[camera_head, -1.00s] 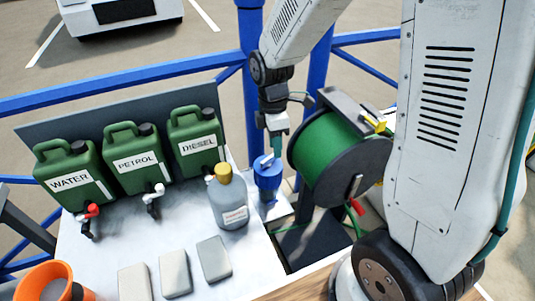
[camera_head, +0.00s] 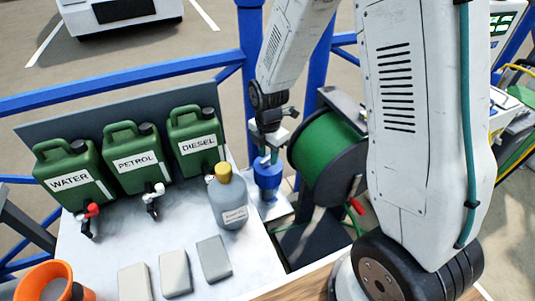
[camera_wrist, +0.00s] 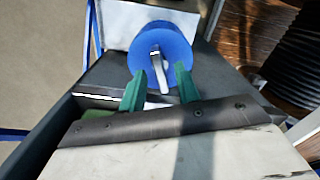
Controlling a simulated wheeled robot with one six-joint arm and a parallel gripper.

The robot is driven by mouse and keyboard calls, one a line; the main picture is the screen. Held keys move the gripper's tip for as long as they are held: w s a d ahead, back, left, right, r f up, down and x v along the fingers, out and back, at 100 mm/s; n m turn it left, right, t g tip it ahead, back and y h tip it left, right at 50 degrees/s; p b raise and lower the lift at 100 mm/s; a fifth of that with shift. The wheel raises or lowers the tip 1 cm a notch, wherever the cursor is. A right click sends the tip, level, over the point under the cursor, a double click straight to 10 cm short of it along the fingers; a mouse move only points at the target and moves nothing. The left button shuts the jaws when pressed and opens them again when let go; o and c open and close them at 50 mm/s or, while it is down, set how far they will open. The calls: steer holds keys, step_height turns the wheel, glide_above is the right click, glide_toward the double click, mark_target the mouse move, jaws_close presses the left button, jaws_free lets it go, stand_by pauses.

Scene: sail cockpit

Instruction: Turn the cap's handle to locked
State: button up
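The blue round cap (camera_wrist: 174,38) is near the top middle of the wrist view, with a light grey handle (camera_wrist: 157,66) across its face. The handle points down the picture toward my gripper, with a slight slant. My gripper (camera_wrist: 159,78) has two green fingers, spread apart. The fingertips lie to either side of the handle's near end, and no contact is clear. In the head view the blue cap (camera_head: 268,172) is beside the green reel, with my gripper (camera_head: 268,158) just above it. Any lock markings are too small to read.
A green hose reel (camera_head: 322,150) stands close to the right of the cap. A grey bottle with a yellow lid (camera_head: 229,203) stands close to its left. Green cans labelled water (camera_head: 70,180), petrol (camera_head: 137,160) and diesel (camera_head: 197,143) stand farther left. Blue rails run behind.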

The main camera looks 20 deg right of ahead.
steer(key=shift+f, duration=0.15)
jaws_close()
